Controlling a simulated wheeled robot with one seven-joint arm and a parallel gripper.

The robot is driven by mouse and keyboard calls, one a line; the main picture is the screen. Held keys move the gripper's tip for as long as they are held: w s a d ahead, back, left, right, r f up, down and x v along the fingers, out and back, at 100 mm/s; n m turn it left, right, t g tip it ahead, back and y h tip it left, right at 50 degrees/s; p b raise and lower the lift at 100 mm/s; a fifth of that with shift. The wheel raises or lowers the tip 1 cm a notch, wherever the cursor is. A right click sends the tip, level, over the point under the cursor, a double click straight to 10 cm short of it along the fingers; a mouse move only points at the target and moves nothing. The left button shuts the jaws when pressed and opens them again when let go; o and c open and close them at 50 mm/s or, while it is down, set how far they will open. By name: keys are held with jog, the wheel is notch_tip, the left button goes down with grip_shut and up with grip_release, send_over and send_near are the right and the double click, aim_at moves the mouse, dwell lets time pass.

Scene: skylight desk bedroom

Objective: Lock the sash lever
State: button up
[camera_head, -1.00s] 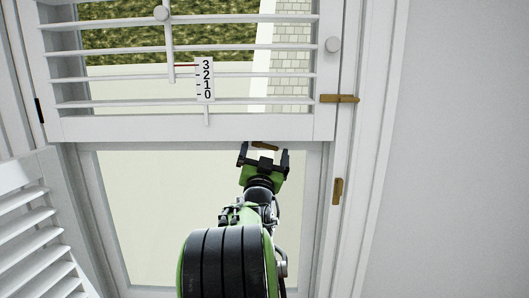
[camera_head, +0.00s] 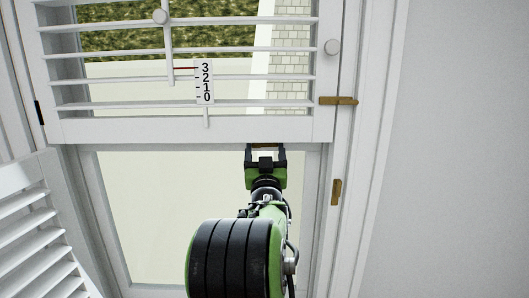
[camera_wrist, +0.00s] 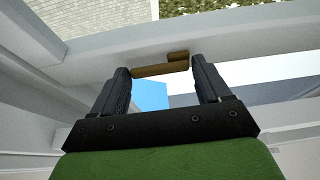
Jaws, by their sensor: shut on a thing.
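A brass sash lever (camera_wrist: 160,70) is mounted on the white sash rail in the wrist view. It lies roughly level, with a raised block at its right end. My gripper (camera_head: 266,150) is at the rail under the shutter in the head view. Its two black fingers stand at either end of the lever, and it is shut on it. In the head view only a thin brass strip of the lever shows between the fingertips.
A louvred shutter panel (camera_head: 100,130) with a scale marked 0 to 3 (camera_head: 205,82) is above. Brass latches sit on the right frame, one level (camera_head: 338,100) and one upright (camera_head: 336,191). Another louvred panel (camera_head: 28,215) stands at the lower left.

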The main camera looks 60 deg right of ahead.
jog(key=o, duration=1)
jog(key=b+v, duration=0.5)
jog(key=v, duration=1)
jog(key=shift+s+a+f, duration=0.1)
jog(key=shift+a+f, duration=0.05)
jog(key=shift+a, duration=0.2)
